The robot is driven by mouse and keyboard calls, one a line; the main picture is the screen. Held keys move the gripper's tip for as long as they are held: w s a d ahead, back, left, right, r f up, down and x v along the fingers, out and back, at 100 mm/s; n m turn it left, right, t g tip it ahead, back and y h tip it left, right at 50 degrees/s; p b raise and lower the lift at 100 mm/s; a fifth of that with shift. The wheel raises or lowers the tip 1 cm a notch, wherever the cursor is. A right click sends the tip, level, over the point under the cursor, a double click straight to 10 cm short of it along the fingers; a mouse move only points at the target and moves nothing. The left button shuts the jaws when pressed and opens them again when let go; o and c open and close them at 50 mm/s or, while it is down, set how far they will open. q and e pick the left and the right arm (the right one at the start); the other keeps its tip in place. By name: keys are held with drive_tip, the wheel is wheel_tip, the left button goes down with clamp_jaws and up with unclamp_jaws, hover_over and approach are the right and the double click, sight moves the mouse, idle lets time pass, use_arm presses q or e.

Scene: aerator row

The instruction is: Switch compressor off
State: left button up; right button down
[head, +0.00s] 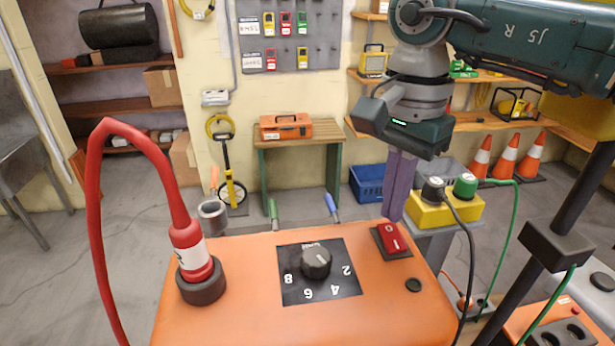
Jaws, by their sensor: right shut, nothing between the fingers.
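The orange compressor (235,318) fills the lower middle of the head view. On its top, at the right, is a red rocker switch (391,238) in a dark frame with pale marks on it. I cannot tell clearly which way the rocker is tipped. A black dial (316,262) with numbers is left of the switch. My right gripper (394,214) comes in from the upper right and points down. Its purple fingers are shut and empty, with their tips just behind the switch in the picture; the gap is hard to judge. My left gripper is not in view.
A red hose (184,215) rises from a dark fitting at the compressor's left. A yellow box (446,208) with two cable plugs stands behind it at right. Cables and a black pole (574,205) are at the far right. Cones and shelves are farther back.

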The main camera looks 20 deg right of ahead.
sight(388, 227)
drive_tip(key=shift+f+b, duration=1)
idle(0.7)
drive_tip(key=shift+r, duration=0.15)
drive_tip(key=shift+r+p, duration=2.5)
drive_tip(key=shift+r, duration=0.9)
